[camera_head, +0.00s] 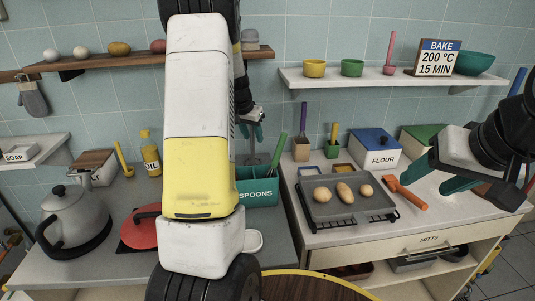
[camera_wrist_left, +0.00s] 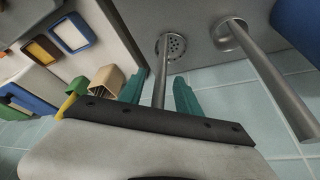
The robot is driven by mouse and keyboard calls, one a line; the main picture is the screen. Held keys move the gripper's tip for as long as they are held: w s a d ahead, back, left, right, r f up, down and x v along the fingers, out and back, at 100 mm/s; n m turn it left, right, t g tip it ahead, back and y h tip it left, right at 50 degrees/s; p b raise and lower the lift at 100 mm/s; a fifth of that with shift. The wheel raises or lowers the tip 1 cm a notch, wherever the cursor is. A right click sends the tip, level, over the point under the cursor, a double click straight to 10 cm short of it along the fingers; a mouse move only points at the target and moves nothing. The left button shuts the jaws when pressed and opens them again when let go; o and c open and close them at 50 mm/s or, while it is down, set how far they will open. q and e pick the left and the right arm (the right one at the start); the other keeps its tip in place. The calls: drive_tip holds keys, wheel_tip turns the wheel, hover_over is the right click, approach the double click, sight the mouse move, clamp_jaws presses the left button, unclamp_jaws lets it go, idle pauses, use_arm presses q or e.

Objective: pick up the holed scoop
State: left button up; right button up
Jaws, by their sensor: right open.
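The holed scoop (camera_wrist_left: 176,47) shows in the left wrist view as a round metal disc with small holes on a straight grey handle. The head view shows its grey rod and flat end (camera_head: 252,158) under my left gripper (camera_head: 251,132). In the left wrist view, the teal fingers of my left gripper (camera_wrist_left: 160,95) stand on either side of the handle, with a gap visible on both sides. My left arm hides much of the middle of the head view. My right gripper (camera_head: 438,174) is open and empty above the counter at the right.
Another metal utensil (camera_wrist_left: 268,75) stands close beside the scoop. The teal SPOONS box (camera_head: 262,192) is below my left gripper.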

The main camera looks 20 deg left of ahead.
use_arm(q)
clamp_jaws()
drive_tip(key=shift+r, duration=0.1)
idle(1.2)
